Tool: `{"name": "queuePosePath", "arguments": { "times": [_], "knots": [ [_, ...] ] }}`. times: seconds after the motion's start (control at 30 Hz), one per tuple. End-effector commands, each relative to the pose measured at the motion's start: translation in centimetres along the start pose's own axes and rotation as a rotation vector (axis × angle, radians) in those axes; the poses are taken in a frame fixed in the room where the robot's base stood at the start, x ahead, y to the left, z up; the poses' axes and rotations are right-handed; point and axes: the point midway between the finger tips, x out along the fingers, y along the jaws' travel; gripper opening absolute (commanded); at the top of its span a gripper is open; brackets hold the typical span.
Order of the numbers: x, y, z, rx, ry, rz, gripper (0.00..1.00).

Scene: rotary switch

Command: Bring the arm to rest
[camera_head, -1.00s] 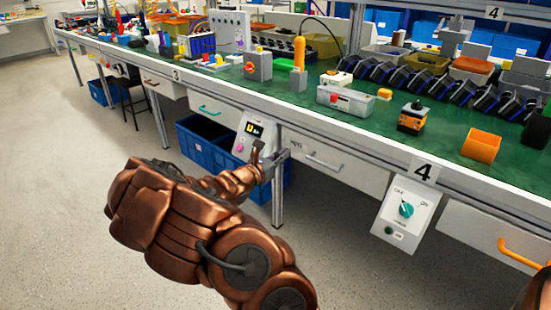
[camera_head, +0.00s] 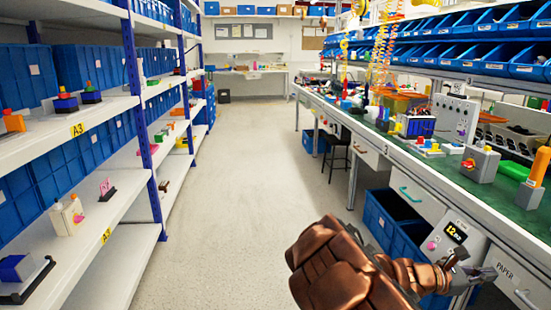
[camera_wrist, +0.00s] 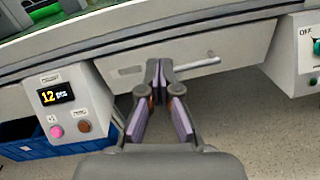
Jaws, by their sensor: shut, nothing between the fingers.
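My gripper (camera_wrist: 159,85) is shut and empty in the wrist view, its fingertips together in front of a white drawer (camera_wrist: 190,70) under the bench. In the head view my gripper (camera_head: 474,272) is at the lower right, at the end of my copper-coloured arm, beside the bench front. A rotary switch panel with a green knob (camera_wrist: 316,47) shows in part at the right edge of the wrist view, apart from the gripper. Its "OFF" label is visible; the rest is cut off.
A counter box reading 12 (camera_wrist: 65,105) hangs left of the gripper, with blue bins (camera_head: 392,222) below the bench. Shelving with blue boxes (camera_head: 85,145) lines the left. The grey aisle floor (camera_head: 240,150) between is clear. A stool (camera_head: 337,150) stands by the bench.

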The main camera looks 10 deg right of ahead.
Motion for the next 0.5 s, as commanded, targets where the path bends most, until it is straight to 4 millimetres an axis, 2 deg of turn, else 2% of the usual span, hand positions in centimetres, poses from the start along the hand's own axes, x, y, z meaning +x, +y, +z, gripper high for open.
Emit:
{"name": "queuePosePath", "arguments": {
  "times": [0.03, 0.2, 0.3, 0.5],
  "knots": [
    [-0.6, -0.5, 3.4, 0.068, 0.007, -0.031, 0.0],
    [-2.8, -3.8, 9.4, 0.29, 0.055, -0.167, 0.0],
    [-4.4, -5.7, 12.0, 0.411, 0.099, -0.247, 0.0],
    [-8.4, -9.4, 15.8, 0.62, 0.213, -0.415, 0.0]
  ]
}}
